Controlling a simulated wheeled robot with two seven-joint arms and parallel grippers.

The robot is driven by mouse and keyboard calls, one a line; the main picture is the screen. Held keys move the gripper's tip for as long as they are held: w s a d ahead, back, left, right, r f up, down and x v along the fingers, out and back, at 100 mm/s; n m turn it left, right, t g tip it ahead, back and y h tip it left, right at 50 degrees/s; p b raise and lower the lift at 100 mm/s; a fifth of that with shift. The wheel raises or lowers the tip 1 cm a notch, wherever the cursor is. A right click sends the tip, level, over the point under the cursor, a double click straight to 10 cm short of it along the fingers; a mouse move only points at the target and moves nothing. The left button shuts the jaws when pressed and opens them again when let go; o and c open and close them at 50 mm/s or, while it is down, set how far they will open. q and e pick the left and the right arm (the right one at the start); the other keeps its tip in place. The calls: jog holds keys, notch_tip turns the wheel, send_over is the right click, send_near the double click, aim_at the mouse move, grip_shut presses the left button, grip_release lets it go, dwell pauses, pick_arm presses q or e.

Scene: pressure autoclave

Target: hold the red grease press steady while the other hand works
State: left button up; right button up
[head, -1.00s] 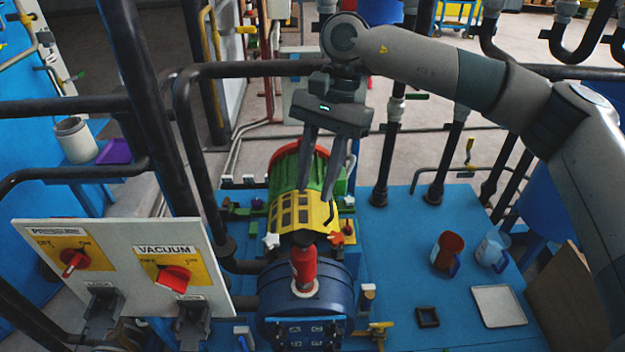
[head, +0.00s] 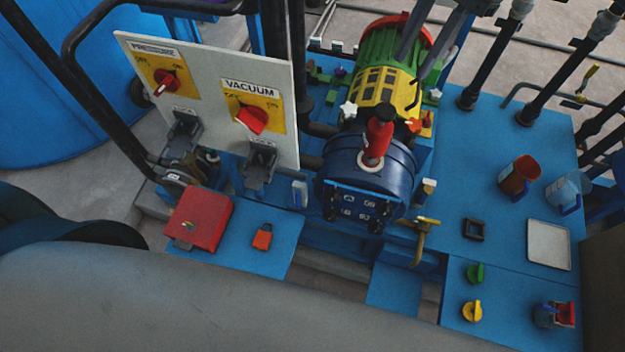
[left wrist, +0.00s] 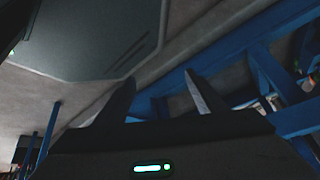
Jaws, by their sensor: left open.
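The red grease press (head: 378,138) stands upright on top of the dark blue end of the autoclave (head: 375,180), seated in a pale ring. Neither gripper touches it. My right gripper (head: 410,82) is at the top of the head view, over the yellow section behind the press. Its two grey fingers are apart, and I see nothing held between them; its body is cut off by the frame. My left gripper (left wrist: 160,95) shows only in the left wrist view, with its fingers spread and empty. The press is not recognisable in that view.
A white panel (head: 210,95) with red pressure and vacuum switches stands left of the press. A red box (head: 200,218) lies front left. On the right are a red-brown mug (head: 512,180), a blue pitcher (head: 562,190) and a white tray (head: 549,245). Blue table around them is partly clear.

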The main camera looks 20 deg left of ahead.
pick_arm(q)
jog(key=w+d+r+m+t+h, duration=0.25)
jog(key=d+r, duration=0.35)
jog(key=r, duration=0.4)
jog(key=n+t+h, duration=0.3)
jog(key=t+h, duration=0.2)
jog(key=t, duration=0.2)
send_near(369, 143)
jog(key=v, duration=0.5)
jog(key=shift+d+r, duration=0.1)
jog(key=shift+r, duration=0.05)
jog(key=x, duration=1.7)
jog(key=shift+w, duration=0.2)
